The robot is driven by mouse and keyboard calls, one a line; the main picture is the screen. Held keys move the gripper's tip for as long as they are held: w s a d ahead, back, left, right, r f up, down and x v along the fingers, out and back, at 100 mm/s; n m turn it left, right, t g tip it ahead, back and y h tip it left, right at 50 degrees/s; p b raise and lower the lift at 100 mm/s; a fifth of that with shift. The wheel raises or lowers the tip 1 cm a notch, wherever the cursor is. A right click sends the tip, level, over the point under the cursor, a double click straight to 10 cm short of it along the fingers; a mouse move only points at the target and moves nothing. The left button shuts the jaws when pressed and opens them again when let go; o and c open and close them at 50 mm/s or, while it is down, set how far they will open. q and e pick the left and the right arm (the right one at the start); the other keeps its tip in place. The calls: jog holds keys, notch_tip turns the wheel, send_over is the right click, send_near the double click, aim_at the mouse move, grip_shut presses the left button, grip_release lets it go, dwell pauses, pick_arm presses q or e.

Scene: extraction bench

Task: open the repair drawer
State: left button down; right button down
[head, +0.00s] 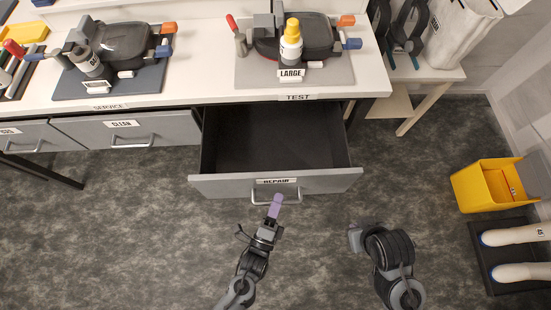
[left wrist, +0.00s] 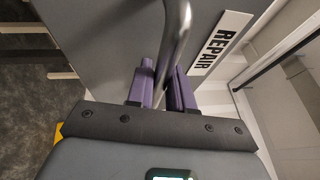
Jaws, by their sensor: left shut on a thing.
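The repair drawer (head: 205,185) is pulled out from under the bench, with its dark, empty inside showing. Its grey front carries a REPAIR label (head: 276,181) and a metal bar handle (head: 260,199). My left gripper (head: 276,203) is at the handle, its purple fingers around the bar. In the left wrist view the fingers (left wrist: 163,88) are shut on the handle (left wrist: 180,35), beside the REPAIR label (left wrist: 220,43). My right gripper (head: 358,234) is off to the right over the floor, apart from the drawer; its fingers cannot be made out.
A closed CLEAN drawer (head: 158,131) is to the left. On the bench above stand a grey mat (head: 252,77) with a yellow-capped bottle (head: 291,43) and tools. A yellow bin (head: 480,188) and a dark mat (head: 492,275) with boots are at the right. The floor in front is clear.

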pick_arm(q)
jog(key=s+p, duration=0.3)
jog(key=s, duration=0.7)
jog(key=shift+s+d, duration=0.2)
jog(key=shift+s, duration=0.15)
jog(key=c, duration=1.1)
grip_release()
jog(key=v, duration=1)
jog(key=shift+s+a, duration=0.15)
jog(key=shift+s, duration=0.2)
